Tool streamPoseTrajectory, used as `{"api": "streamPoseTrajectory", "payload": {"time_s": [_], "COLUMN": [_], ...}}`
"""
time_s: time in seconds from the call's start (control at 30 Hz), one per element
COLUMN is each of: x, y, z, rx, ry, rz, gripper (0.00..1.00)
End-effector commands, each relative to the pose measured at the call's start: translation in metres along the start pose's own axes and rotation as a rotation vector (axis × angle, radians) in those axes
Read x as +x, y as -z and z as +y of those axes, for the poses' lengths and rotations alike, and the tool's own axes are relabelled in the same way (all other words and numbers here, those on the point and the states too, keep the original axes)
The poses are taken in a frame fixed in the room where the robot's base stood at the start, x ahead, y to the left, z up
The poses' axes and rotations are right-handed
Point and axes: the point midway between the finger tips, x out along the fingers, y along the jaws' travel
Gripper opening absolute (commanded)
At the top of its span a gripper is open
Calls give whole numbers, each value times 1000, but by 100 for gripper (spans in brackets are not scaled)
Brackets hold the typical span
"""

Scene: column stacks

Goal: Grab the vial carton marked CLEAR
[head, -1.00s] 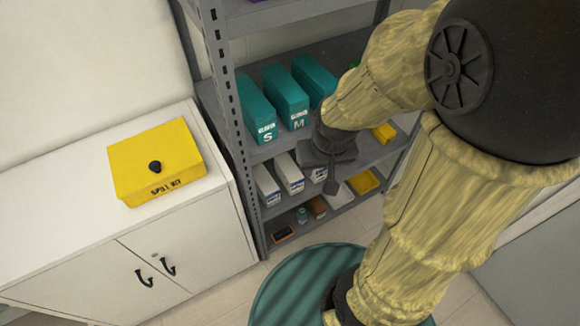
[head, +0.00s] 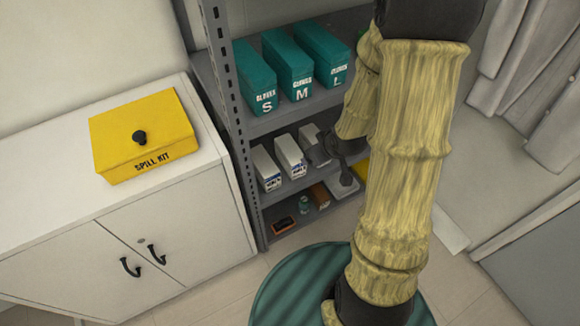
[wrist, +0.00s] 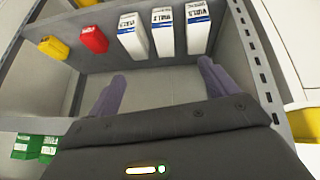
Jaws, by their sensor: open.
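Three white vial cartons with blue bands stand in a row on a grey shelf. In the wrist view they are the left carton (wrist: 133,36), the middle carton (wrist: 163,33) and the right carton (wrist: 198,28). Their lower line of print is too small to read, so I cannot tell which is marked CLEAR. In the head view two show plainly (head: 266,168) (head: 290,156), and a third (head: 310,138) is partly hidden by my gripper.
A red box (wrist: 94,39) and a yellow box (wrist: 53,47) share the shelf. A perforated shelf post (wrist: 264,70) stands close at the right in the wrist view. Teal glove boxes (head: 289,70) fill the shelf above. A yellow spill kit (head: 143,135) sits on the white cabinet.

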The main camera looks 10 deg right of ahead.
Motion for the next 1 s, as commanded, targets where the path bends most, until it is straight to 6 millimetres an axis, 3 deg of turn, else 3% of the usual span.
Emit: {"api": "streamPoseTrajectory", "payload": {"time_s": [0.03,0.2,0.5,0.7,1.0], "x": [38,110,203,240,244], "y": [-17,-36,-72,-100,-117], "z": [-1,-7,-24,-26,-17], "rx": [-20,-86,-74,30,138], "ry": [16,68,125,94,24], "rz": [34,205,574,843,1040], "gripper": [85,85,85,85,85]}}
